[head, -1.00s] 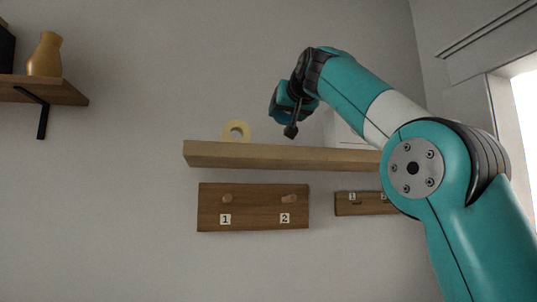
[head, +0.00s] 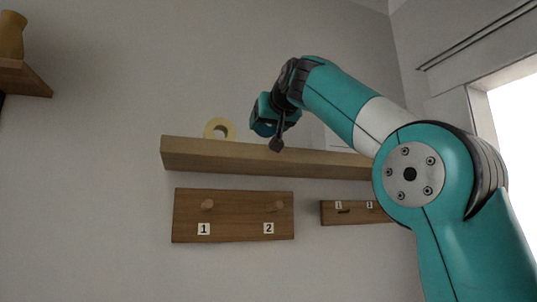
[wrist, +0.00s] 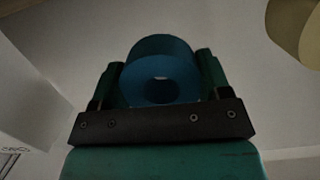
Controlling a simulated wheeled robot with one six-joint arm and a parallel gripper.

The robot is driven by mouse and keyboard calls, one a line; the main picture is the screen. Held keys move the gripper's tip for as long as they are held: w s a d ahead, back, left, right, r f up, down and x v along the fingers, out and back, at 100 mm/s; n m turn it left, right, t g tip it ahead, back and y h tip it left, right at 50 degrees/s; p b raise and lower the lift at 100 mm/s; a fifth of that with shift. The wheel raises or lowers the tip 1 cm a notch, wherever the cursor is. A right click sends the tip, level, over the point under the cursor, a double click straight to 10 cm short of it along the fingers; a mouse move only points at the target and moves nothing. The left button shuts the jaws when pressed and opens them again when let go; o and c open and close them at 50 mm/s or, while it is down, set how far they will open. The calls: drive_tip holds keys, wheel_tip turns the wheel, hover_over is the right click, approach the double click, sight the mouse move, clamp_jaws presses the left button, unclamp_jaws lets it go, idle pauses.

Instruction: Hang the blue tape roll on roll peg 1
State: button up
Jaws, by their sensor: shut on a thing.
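The blue tape roll (wrist: 160,62) is between the two fingers of my gripper (wrist: 160,80) in the wrist view, and the gripper is shut on it. In the head view my gripper (head: 270,127) is above the shelf's front edge, and a bit of the blue roll (head: 264,129) shows, mostly hidden by my gripper. Roll peg 1 (head: 207,204) is a short wooden peg above the label 1 on a brown board (head: 236,230) below the shelf. It is bare, lower and to the left of my gripper. The peg above label 2 (head: 278,206) is also bare.
A pale yellow tape roll (head: 219,128) stands on the long wooden shelf (head: 250,160) above the peg board. A smaller numbered board (head: 352,212) is at the right. A vase (head: 12,35) stands on another shelf at far left. The wall below the boards is clear.

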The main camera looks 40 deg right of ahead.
drive_tip(key=shift+f+b, duration=0.4)
drive_tip(key=shift+f, duration=1.9)
drive_tip(key=shift+f, duration=0.1)
drive_tip(key=o, duration=1.1)
drive_tip(key=shift+f+b, duration=0.2)
drive_tip(key=shift+b, duration=0.1)
drive_tip(key=b+v, duration=0.1)
drive_tip(key=v, duration=0.2)
drive_tip(key=b+v, duration=0.2)
drive_tip(key=v, duration=0.1)
drive_tip(key=shift+s+d+f, duration=0.1)
drive_tip(key=shift+s+d, duration=0.1)
drive_tip(key=shift+s, duration=0.05)
drive_tip(key=p+v, duration=0.2)
drive_tip(key=v, duration=0.9)
drive_tip(key=shift+s+p, duration=0.1)
drive_tip(key=shift+p, duration=0.2)
